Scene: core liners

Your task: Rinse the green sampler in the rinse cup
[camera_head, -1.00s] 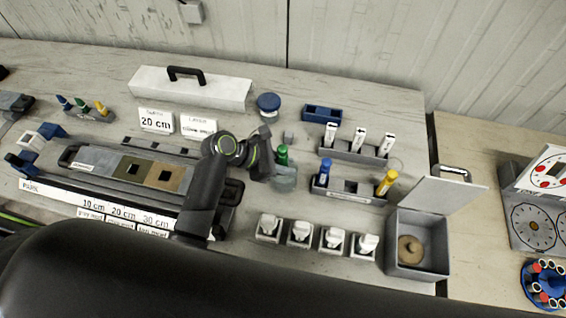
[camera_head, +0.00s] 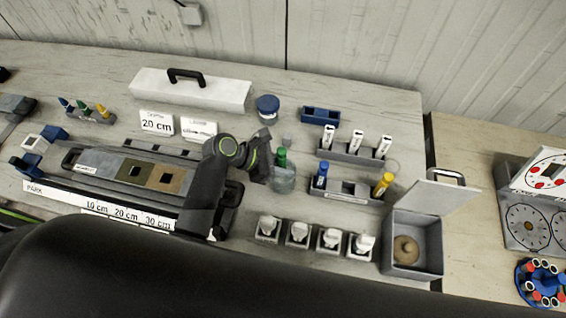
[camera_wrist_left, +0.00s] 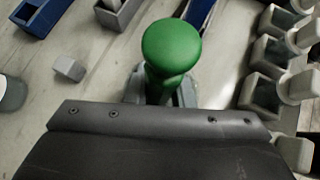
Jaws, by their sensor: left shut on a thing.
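My left gripper (camera_head: 270,162) is shut on the green sampler (camera_head: 281,157). In the left wrist view the sampler's round green head (camera_wrist_left: 172,46) stands up above the jaws, and its lower part is hidden. A pale grey, partly see-through form (camera_head: 284,181) shows just below the sampler in the head view; I cannot tell whether it is the rinse cup or part of the fingers. A jar with a blue top (camera_head: 268,106) stands apart behind the gripper. My right gripper is not in view.
A rack (camera_head: 345,197) right of the gripper holds a blue and a yellow sampler with a gap between them. Several small grey holders (camera_head: 299,238) stand in front. A grey cube (camera_head: 287,139) and a blue tray (camera_head: 321,115) lie behind. An open grey box (camera_head: 417,258) stands at right.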

